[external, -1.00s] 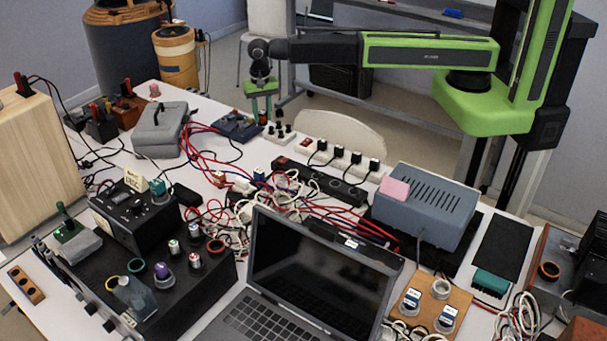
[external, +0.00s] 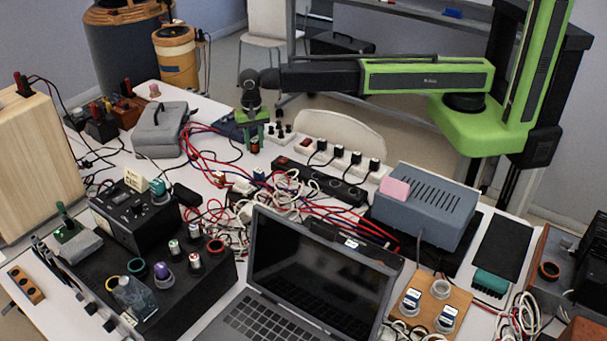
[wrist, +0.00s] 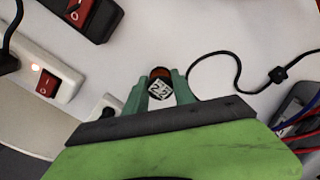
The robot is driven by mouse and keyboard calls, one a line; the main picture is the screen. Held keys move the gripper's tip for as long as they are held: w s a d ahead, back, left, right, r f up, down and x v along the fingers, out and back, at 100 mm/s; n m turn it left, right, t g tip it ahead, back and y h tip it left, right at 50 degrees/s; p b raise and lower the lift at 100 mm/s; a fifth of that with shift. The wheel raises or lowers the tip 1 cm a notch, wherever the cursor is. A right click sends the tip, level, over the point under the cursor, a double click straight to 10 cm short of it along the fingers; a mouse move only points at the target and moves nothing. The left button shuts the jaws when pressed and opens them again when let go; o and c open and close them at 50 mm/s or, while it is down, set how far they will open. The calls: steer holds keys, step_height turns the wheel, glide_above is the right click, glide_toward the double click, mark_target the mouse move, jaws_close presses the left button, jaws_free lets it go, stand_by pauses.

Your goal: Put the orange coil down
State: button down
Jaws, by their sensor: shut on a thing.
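The orange coil (external: 254,146) is a small dark cylinder with orange on it, mostly covered by my gripper. My gripper (external: 253,136) is shut on it, pointing down at the far part of the white table. In the wrist view the coil (wrist: 160,73) shows an orange-brown edge and a black-and-white label between the two green fingertips. The coil is upright and very low over the table; I cannot tell if its bottom touches the surface.
A white power strip with a red switch (wrist: 46,84) lies near the gripper. A blue-grey box (external: 232,130) and red cables (external: 190,150) are to the left. A grey case (external: 158,130) is farther left.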

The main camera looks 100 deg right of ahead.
mark_target(254, 141)
steer(key=shift+f+b, duration=0.25)
steer(key=shift+b, duration=0.05)
steer(key=c, duration=1.1)
jaws_free()
steer(key=shift+r, duration=0.15)
steer(key=shift+o, duration=0.2)
step_height(254, 141, up, 12)
steer(key=r+p, duration=0.1)
steer(key=p, duration=1.2)
steer(key=s+a+n, duration=0.3)
steer(key=s+n, duration=0.5)
steer(key=s, duration=0.3)
steer(key=s+a+n, duration=0.4)
steer(key=s+n, duration=0.4)
steer(key=s, duration=0.3)
steer(key=shift+f, duration=0.35)
